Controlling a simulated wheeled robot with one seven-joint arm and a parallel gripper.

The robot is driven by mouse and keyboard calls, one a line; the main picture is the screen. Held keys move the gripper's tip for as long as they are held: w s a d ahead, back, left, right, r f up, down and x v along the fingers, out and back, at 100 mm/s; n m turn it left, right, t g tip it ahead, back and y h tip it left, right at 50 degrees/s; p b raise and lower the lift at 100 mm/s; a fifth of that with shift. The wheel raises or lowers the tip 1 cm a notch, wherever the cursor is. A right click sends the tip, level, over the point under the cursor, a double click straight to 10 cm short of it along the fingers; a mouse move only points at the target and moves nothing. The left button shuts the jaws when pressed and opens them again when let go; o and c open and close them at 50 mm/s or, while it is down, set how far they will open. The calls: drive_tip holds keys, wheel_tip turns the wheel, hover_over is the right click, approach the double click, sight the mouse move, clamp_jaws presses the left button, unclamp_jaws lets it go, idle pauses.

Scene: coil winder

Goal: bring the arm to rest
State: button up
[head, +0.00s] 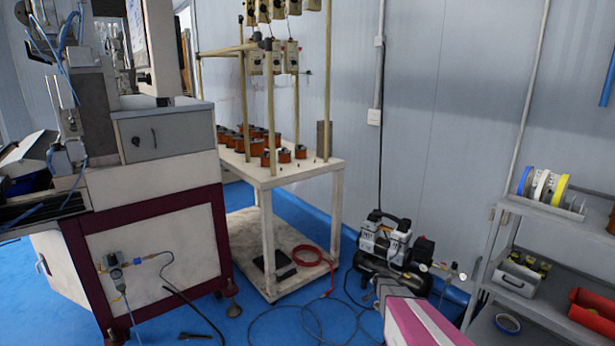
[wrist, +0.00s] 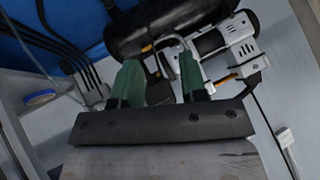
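My gripper (wrist: 160,62) shows in the wrist view, with its two green fingers standing apart on a dark bar. I see nothing held between the fingers. Behind them, in the background, are the black tank and pale motor parts of an air compressor (wrist: 213,42). In the head view I cannot clearly make out my gripper. The compressor also shows there, on the blue floor against the wall (head: 385,240).
A winding machine (head: 150,230) stands at the left. A spool table (head: 290,178) holds several copper spools. A grey shelf rack (head: 545,212) with reels and a red bin (head: 592,318) stands at the right. Hoses (head: 305,310) lie on the blue floor between.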

drive_tip(key=s+a+r+n+g+y, duration=0.1)
drive_tip(key=s+a+r+n+g, duration=0.2)
drive_tip(key=s, duration=0.7)
drive_tip(key=s+a+r+n+g+y, duration=0.1)
drive_tip(key=s+a+r+n+g, duration=0.1)
drive_tip(key=s+a+r, duration=0.5)
drive_tip(key=s+a+r+n+g, duration=0.3)
drive_tip(key=s+a+r, duration=0.3)
drive_tip(key=s+r, duration=0.6)
drive_tip(key=s+n, duration=0.1)
drive_tip(key=s, duration=0.2)
drive_tip(key=shift+r+g+y, duration=0.3)
drive_tip(key=shift+y, duration=0.1)
